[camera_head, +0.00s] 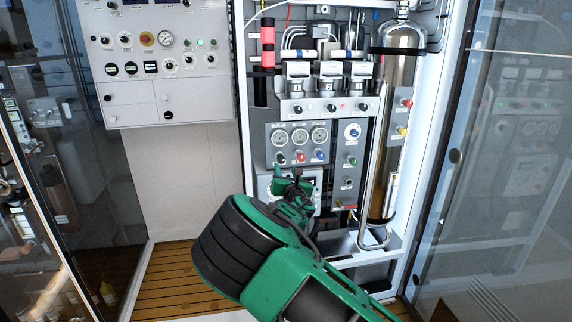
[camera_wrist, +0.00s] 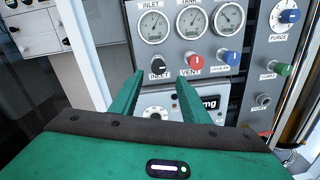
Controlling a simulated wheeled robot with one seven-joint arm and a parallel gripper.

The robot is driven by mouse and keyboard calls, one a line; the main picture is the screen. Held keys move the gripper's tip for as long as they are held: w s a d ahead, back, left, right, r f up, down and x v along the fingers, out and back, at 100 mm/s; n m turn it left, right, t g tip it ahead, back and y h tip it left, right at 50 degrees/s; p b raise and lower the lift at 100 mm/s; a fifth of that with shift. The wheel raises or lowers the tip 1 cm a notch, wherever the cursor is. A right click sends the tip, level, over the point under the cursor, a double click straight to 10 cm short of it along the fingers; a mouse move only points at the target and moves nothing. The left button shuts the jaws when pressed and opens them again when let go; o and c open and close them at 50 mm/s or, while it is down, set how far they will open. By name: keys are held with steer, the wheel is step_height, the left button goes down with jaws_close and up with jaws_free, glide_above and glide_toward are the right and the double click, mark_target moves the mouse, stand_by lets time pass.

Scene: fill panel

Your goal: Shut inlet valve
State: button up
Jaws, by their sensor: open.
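The inlet valve is a small black knob (camera_wrist: 158,66) with an "INLET" label, on a grey gauge panel (camera_wrist: 205,45). In the wrist view it shows just beyond and between my fingertips. My gripper (camera_wrist: 160,82) is open with nothing between its green fingers. I cannot tell the gap between tips and knob, but no touch shows. The knob's pointer direction is too small to read. In the head view the knob (camera_head: 281,159) sits at the left of the lower row, above my gripper (camera_head: 280,172).
A red vent knob (camera_wrist: 191,60) is close to the right of the inlet knob, then a blue knob (camera_wrist: 230,57). Round gauges (camera_wrist: 153,25) are above. A panel with a display (camera_wrist: 209,103) lies below. Glass doors (camera_head: 515,150) flank the cabinet.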

mark_target(283, 160)
steer(key=x, duration=0.8)
steer(key=shift+w+a, duration=0.2)
steer(key=shift+w, duration=0.1)
steer(key=c, duration=1)
steer(key=shift+d, duration=0.25)
